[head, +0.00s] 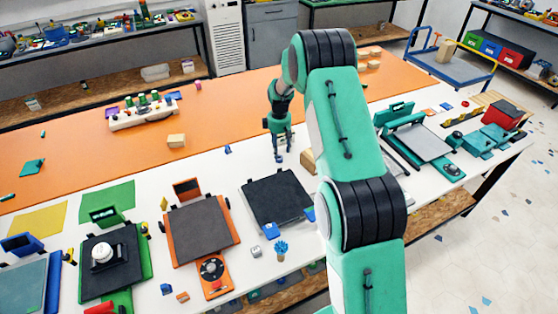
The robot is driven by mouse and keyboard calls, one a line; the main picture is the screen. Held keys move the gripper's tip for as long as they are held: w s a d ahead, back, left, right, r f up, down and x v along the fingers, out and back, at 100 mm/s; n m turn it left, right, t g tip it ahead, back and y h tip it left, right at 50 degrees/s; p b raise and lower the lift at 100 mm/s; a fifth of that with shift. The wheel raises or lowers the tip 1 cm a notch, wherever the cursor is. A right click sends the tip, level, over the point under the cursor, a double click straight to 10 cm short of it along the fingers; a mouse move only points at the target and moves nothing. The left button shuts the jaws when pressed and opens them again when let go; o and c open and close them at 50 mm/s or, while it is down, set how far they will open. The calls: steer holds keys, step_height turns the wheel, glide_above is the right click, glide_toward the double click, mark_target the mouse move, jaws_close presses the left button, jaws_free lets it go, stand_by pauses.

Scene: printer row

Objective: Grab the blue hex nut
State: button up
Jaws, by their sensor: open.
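My gripper (280,153) points down over the white table behind the dark-bed printer, with its fingers apart. A small blue piece (279,159) shows at the fingertips, low between them. It may be the blue hex nut, but it is too small here to make out a hex shape or a hole. I cannot tell whether the fingers touch it. Another small blue piece (228,149) lies to the left, near the edge of the orange mat.
The printer with a dark bed (277,198) stands in front of my gripper. A tan block (308,161) is close on its right, partly behind my arm. Another tan block (176,141) sits on the orange mat (225,108). White table left of the gripper is mostly clear.

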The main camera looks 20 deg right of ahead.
mark_target(280, 157)
steer(key=shift+f, duration=0.15)
steer(key=shift+d+f+b, duration=0.15)
steer(key=shift+f+b, duration=0.5)
steer(key=shift+f, duration=1.85)
steer(key=c, duration=1)
